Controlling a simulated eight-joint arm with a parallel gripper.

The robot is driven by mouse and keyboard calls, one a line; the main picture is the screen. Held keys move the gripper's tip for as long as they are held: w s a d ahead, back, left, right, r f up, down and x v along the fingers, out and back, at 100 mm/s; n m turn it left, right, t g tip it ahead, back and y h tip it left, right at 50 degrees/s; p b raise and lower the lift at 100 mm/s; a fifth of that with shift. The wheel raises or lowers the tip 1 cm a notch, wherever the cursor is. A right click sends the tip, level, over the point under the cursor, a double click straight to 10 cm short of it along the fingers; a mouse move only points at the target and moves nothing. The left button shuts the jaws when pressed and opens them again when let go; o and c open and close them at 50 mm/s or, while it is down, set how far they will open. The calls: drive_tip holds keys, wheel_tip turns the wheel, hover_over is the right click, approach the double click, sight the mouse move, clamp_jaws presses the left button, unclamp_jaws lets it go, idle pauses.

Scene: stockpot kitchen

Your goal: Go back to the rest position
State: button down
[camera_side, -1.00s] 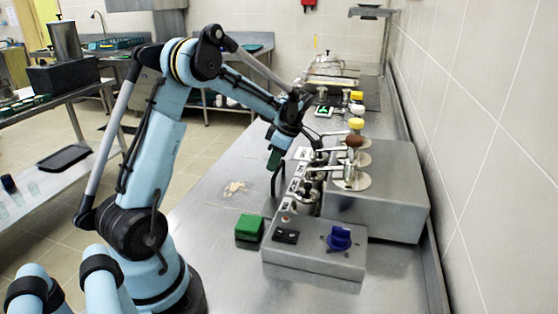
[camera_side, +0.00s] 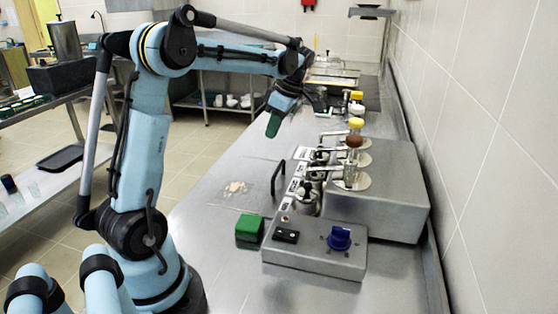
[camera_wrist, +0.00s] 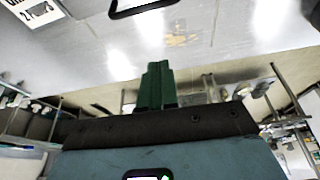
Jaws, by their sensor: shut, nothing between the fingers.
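My gripper (camera_side: 272,124) is in the air above the steel counter (camera_side: 225,211) in the side view, well clear of the surface. Its green fingers are together and empty, and they also show shut in the wrist view (camera_wrist: 157,86). A black handle (camera_side: 278,177) stands on the counter below and beside my gripper. It also shows at the top of the wrist view (camera_wrist: 143,8). Nothing touches the fingers.
A control box with a blue knob (camera_side: 340,238) and a green block (camera_side: 249,229) are at the front. Steel dispensers with yellow and brown knobs (camera_side: 354,141) line the right. Pale crumbs (camera_side: 236,188) lie on the counter. A tiled wall bounds the right side.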

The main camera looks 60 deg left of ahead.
drive_tip(key=s+d+m+t+h, duration=0.1)
drive_tip(key=s+d+m+t, duration=0.1)
drive_tip(key=d+m, duration=0.6)
drive_tip(key=s+d+f+m+t+h, duration=0.1)
drive_tip(key=d+m+t, duration=0.3)
drive_tip(key=d+m, duration=0.4)
drive_tip(key=s+d+f+m+t+h, duration=0.1)
drive_tip(key=s+d+m+t, duration=0.2)
drive_tip(key=d+m, duration=0.5)
drive_tip(key=shift+s+m+t, duration=0.4)
drive_tip(key=shift+s+m, duration=0.1)
drive_tip(key=shift+m, duration=0.7)
